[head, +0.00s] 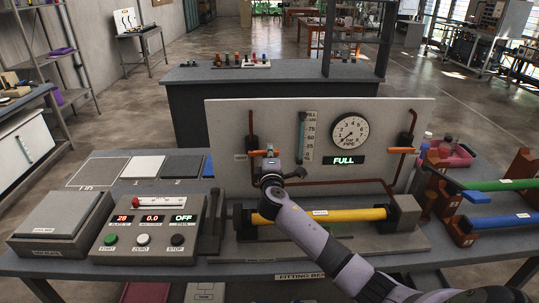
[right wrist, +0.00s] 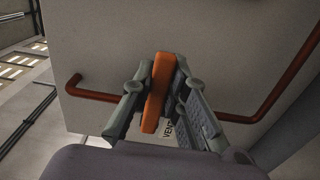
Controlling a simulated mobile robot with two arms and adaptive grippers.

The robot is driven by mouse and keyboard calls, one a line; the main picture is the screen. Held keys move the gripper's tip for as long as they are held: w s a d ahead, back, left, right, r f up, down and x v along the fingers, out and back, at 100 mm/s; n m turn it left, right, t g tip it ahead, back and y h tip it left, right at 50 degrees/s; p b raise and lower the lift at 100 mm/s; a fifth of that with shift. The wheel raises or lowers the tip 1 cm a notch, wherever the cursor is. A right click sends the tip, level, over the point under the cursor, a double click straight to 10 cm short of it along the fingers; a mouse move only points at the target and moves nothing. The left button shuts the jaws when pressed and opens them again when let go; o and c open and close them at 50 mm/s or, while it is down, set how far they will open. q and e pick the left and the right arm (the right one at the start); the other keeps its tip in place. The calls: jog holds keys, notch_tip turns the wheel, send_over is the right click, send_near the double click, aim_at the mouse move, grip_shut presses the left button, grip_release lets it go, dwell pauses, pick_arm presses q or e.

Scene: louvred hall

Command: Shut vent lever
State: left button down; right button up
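The vent lever is an orange bar on the upright grey panel (head: 317,115). In the head view its end (head: 257,153) shows at the panel's left, lying level across the red pipe. My right gripper (head: 270,165) reaches it from the front. In the right wrist view the orange lever (right wrist: 157,92) stands between the two fingers of the right gripper (right wrist: 160,80), which appear closed against both its sides. A label reading VENT (right wrist: 168,130) is partly hidden behind it. The display (head: 344,160) reads FULL. My left gripper is out of view.
A second orange lever (head: 402,150) sits on the panel's right. A yellow tube (head: 340,214) lies in a fixture below my right arm. A control box (head: 148,227) stands left, and a rack with green and blue tubes (head: 500,184) stands right.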

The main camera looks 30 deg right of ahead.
jog(key=o, duration=0.5)
jog(key=shift+c, duration=0.2)
jog(key=v, duration=1.2)
jog(key=shift+f, duration=0.1)
